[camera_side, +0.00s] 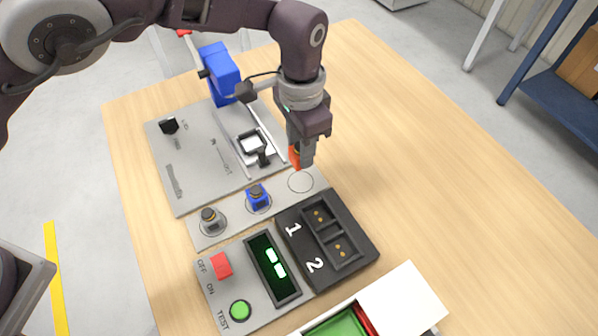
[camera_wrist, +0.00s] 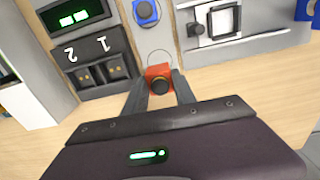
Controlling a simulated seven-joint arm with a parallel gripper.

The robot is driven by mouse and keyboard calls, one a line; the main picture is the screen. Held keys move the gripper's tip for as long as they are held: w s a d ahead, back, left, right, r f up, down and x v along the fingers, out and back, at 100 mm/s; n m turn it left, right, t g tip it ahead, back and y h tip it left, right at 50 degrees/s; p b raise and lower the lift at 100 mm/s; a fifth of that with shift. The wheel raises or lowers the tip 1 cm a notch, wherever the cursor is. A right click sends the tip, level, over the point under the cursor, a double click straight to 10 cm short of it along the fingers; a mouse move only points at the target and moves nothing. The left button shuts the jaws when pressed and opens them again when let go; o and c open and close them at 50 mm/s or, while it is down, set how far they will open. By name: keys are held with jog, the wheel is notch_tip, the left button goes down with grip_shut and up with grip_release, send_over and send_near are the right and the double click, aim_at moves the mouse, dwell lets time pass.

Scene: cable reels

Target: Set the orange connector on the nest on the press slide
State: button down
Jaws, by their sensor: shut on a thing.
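My gripper (camera_side: 301,162) is shut on the orange connector (camera_side: 294,157), which it holds above the plate with circle marks, near the empty right-hand circle (camera_side: 301,181). In the wrist view the orange connector (camera_wrist: 158,78), with a dark round top, sits between the two fingers of my gripper (camera_wrist: 160,92). The nest (camera_side: 251,142) is a white square in a dark frame on the press slide, between two pale rails. It lies to the left of my gripper and also shows in the wrist view (camera_wrist: 222,22). I see nothing on the nest.
A blue connector (camera_side: 258,197) and a grey connector (camera_side: 209,219) stand on the other circles. A blue press body (camera_side: 219,74) stands behind the slide. A black two-slot block (camera_side: 327,241), a button panel (camera_side: 220,292) and a tray (camera_side: 400,301) are nearer the front.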

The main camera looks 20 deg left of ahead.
jog(key=w+a+f, duration=0.1)
jog(key=w+a, duration=0.1)
jog(key=a, duration=0.2)
jog(key=w+a+f, duration=0.1)
jog(key=w+a, duration=0.1)
jog(key=a, duration=0.2)
jog(key=w+a+f, duration=0.1)
jog(key=w+a, duration=0.1)
jog(key=a, duration=0.3)
jog(key=shift+f, duration=0.55)
jog(key=shift+f, duration=0.1)
jog(key=shift+f, duration=0.8)
jog(key=c, duration=0.9)
grip_release()
jog(key=shift+c, duration=0.2)
notch_tip(320, 180, up, 8)
